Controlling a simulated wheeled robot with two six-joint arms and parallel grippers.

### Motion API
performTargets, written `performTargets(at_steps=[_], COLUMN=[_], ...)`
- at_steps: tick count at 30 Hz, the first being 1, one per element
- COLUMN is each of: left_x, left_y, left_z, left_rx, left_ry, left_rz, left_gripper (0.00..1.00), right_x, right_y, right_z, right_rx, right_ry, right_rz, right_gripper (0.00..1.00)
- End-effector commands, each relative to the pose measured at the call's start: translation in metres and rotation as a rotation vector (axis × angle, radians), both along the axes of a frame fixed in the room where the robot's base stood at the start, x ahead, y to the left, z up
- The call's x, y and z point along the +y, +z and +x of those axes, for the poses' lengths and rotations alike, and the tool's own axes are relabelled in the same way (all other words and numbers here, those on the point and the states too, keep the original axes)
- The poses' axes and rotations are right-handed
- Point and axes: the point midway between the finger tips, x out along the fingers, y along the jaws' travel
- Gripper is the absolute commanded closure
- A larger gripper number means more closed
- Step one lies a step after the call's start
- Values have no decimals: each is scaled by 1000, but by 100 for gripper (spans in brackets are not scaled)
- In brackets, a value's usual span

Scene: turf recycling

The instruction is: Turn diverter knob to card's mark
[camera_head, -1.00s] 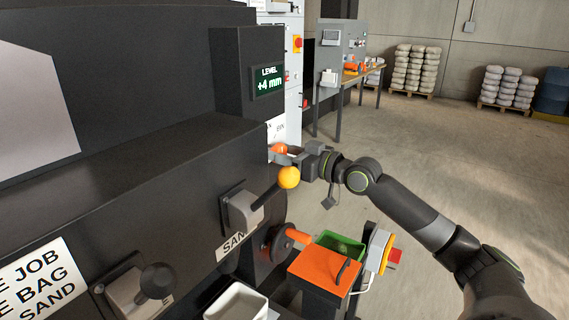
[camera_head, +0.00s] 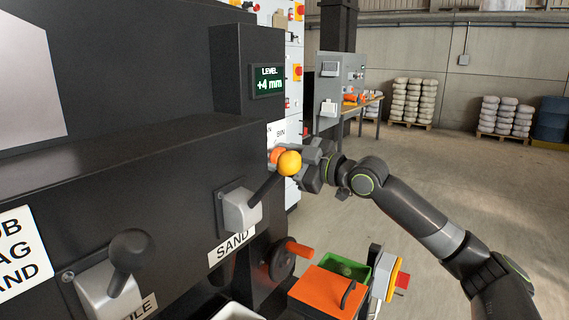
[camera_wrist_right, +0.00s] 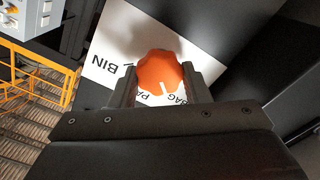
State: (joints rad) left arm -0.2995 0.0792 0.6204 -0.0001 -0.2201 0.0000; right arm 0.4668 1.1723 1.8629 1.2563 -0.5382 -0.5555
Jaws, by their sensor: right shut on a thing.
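The orange diverter knob (camera_wrist_right: 158,72) sits on a white label plate (camera_wrist_right: 108,45) that reads "BIN" on one side and "BAG" on another. A white pointer line on the knob faces the "BAG" lettering in the wrist view. My right gripper (camera_wrist_right: 160,84) is shut on the knob, one finger on each side. In the head view the knob (camera_head: 275,156) is partly hidden behind a yellow ball, as are the tips of my right gripper. A white card (camera_head: 18,247), cut by the left edge, shows "OB", "AG" and "AND". My left gripper is not in view.
A lever with a yellow ball (camera_head: 289,163) stands close in front of the knob, above a "SAND" label (camera_head: 231,245). A black-knobbed lever (camera_head: 129,250) is at lower left. An orange-lidded box (camera_head: 328,291) lies below.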

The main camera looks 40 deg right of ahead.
Motion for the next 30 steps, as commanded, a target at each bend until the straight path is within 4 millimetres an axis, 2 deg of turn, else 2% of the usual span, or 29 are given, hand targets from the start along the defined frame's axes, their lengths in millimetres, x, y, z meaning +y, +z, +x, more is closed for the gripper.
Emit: performTargets(at_steps=[16,17,21,30], left_x=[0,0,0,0], left_y=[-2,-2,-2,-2], left_z=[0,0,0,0], left_rx=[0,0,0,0], left_ry=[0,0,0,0], left_rz=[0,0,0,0], left_gripper=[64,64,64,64], right_x=[0,0,0,0], right_y=[0,0,0,0], right_z=[0,0,0,0], right_rx=[-9,-9,-8,-9], right_ry=[0,0,0,-1], right_rz=[-27,-27,-26,-24], right_gripper=[80,55,37,36])
